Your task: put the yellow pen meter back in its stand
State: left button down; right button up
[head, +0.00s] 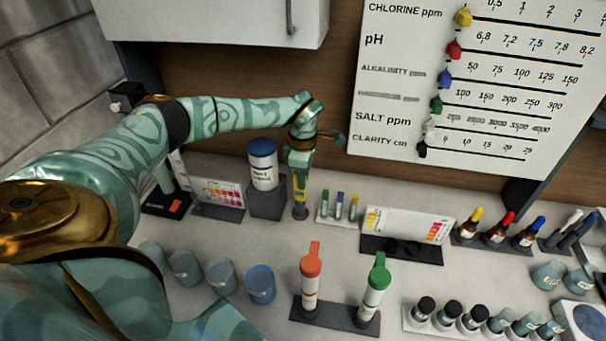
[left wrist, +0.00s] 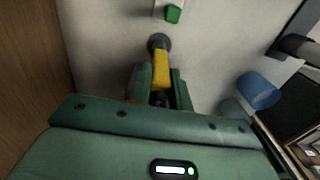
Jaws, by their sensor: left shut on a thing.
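The yellow pen meter (head: 298,189) is upright below my left gripper (head: 299,172), at the back of the counter. My left gripper is shut on its upper part. In the left wrist view the yellow pen meter (left wrist: 162,70) shows between the two green fingers (left wrist: 160,88). A small dark round stand (head: 300,212) is right under the pen meter; it also shows in the left wrist view (left wrist: 157,41). The pen's lower end meets the stand's top; I cannot tell how deep it sits. My right gripper is not in view.
A blue-lidded tub (head: 263,165) on a dark block is close left of the pen. A white rack with small capped vials (head: 338,212) is close right. Orange-capped (head: 311,280) and green-capped (head: 374,290) tubes stand in front. Bare counter lies between.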

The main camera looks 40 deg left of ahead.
pick_arm(q)
jog(key=shift+f, duration=0.5)
jog(key=c, duration=1.2)
grip_release()
notch_tip(320, 180, up, 7)
jog(key=p, duration=0.6)
jog(key=shift+r+p, duration=0.1)
jog(key=shift+p, duration=0.3)
